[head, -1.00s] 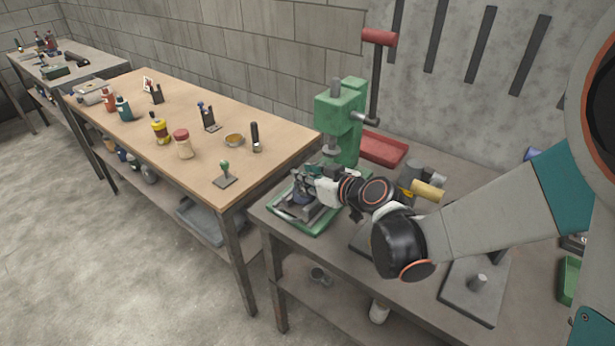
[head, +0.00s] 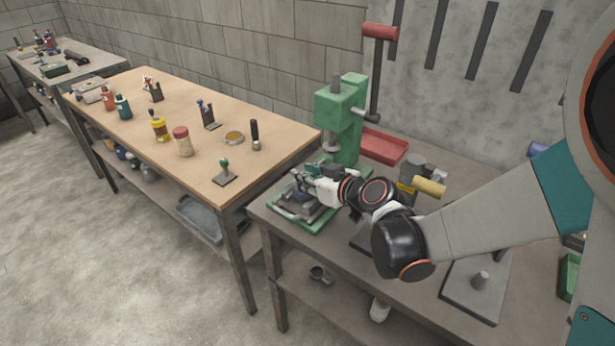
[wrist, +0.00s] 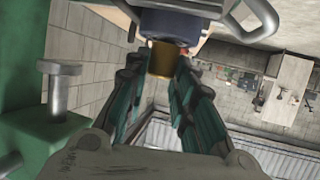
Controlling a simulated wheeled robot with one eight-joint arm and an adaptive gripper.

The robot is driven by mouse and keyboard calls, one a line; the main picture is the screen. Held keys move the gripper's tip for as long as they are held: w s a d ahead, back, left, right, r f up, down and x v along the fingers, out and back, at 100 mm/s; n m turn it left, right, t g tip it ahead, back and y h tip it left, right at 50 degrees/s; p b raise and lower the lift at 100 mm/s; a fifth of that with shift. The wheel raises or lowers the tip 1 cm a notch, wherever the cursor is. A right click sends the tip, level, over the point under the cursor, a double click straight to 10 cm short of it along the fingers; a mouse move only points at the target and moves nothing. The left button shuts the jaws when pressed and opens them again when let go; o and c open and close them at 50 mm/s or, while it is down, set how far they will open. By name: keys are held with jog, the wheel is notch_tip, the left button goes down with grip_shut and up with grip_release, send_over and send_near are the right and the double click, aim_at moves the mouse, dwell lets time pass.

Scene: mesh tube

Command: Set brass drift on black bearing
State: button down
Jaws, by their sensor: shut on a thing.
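My gripper (head: 302,178) reaches left over the green tray at the press and is shut on the brass drift. In the wrist view the brass drift (wrist: 162,60) shows as a short gold cylinder between the teal fingertips. A dark, round black bearing (wrist: 168,26) lies right at the drift's end in that view; the two look touching or almost touching, and I cannot tell which. In the head view the drift and bearing are too small and covered by the fingers to make out.
The green press (head: 342,120) stands close behind my gripper. A green tray (head: 318,222) with grey metal parts lies below it. A red tray (head: 384,147) is at the back. A yellow-handled tool (head: 428,187) lies near my wrist. The wooden bench (head: 190,175) holds bottles and tools.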

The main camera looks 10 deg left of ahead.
jog(key=shift+f, duration=0.1)
jog(key=c, duration=1.3)
grip_release()
jog(key=v, duration=1.1)
jog(key=shift+s+d+r, duration=0.2)
jog(key=shift+d+r, duration=0.05)
